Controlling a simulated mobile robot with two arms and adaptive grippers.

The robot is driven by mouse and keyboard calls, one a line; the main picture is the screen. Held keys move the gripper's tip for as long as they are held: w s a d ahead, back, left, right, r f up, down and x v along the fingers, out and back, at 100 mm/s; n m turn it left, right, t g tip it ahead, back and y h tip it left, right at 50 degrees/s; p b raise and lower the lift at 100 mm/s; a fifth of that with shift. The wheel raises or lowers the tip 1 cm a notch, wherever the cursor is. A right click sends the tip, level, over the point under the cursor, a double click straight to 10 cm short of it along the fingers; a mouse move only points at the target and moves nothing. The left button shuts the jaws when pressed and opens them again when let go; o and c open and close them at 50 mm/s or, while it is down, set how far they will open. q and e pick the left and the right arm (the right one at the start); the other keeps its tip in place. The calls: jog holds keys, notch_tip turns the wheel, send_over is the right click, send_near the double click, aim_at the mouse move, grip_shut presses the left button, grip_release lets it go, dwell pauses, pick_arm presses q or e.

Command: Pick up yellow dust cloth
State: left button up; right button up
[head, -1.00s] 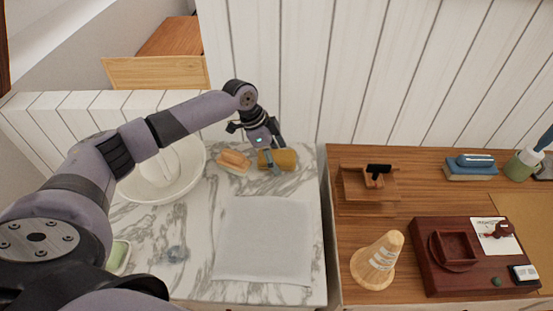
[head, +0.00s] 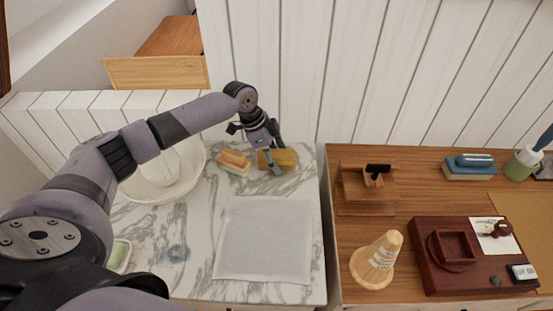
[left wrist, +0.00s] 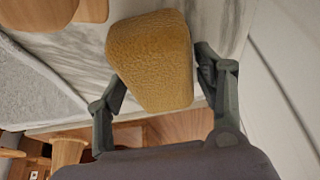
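The yellow dust cloth (head: 285,159), a folded, fuzzy mustard block, lies at the back of the marble top near its right edge. My left gripper (head: 270,158) is over it, pointing down, with one finger in front of the cloth. In the left wrist view the cloth (left wrist: 152,60) sits between the two spread fingers of my left gripper (left wrist: 162,72). The left finger overlaps the cloth's edge; a narrow gap shows at the right finger. Contact on the left side is unclear. My right gripper is not in view.
A wooden brush (head: 234,162) lies just left of the cloth, beside a white basin (head: 190,180). A grey cloth (head: 263,240) lies flat in front. The white plank wall (head: 290,70) stands close behind. A wooden desk (head: 410,200) with several items is at right.

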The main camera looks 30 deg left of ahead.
aim_at(277, 155)
pick_arm(q)
jog(key=c, duration=0.9)
notch_tip(277, 155, up, 21)
jog(key=b, duration=0.1)
jog(key=shift+f, duration=0.2)
